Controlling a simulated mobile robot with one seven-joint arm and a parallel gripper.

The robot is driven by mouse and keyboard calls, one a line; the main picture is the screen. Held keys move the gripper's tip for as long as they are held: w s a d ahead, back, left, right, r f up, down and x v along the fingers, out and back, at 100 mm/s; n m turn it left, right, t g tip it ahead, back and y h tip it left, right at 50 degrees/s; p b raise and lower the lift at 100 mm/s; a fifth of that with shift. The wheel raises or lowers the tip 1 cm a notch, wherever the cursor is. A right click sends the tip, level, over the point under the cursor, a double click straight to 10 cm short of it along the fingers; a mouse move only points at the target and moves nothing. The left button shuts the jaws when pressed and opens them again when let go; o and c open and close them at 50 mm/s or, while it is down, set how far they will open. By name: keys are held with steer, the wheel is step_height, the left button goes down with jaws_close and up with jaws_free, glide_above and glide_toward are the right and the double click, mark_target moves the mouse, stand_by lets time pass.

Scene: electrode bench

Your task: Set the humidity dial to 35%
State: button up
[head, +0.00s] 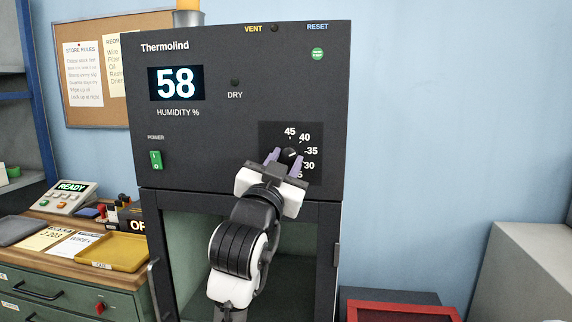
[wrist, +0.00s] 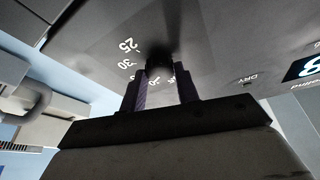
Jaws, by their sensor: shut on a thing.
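The humidity dial (head: 289,154) is a small black knob on a dark square plate at the right of the dark cabinet's front panel. Marks 45, 40, 35 and 30 show around it, and a lower mark is partly hidden by my gripper. My gripper (head: 285,158) has its two purple fingers on either side of the knob and is shut on it. In the wrist view the fingers (wrist: 160,86) reach up to the dark knob (wrist: 159,53), with 25 and 30 readable beside it. The knob's pointer is too small to read surely. The humidity display (head: 175,83) reads 58.
The panel also carries a green power switch (head: 156,160), a dark DRY lamp (head: 235,83) and a green RESET button (head: 317,54). A yellow tray (head: 112,251) lies on the bench at left. A red-rimmed box (head: 405,311) stands at lower right.

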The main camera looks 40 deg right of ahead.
steer(key=shift+w+m+g, duration=0.1)
steer(key=shift+m+g, duration=0.9)
steer(key=shift+m, duration=1.1)
steer(key=o, duration=1)
steer(key=b+v, duration=0.4)
steer(key=v, duration=1)
steer(key=shift+w+f, duration=0.1)
steer(key=shift+f, duration=0.05)
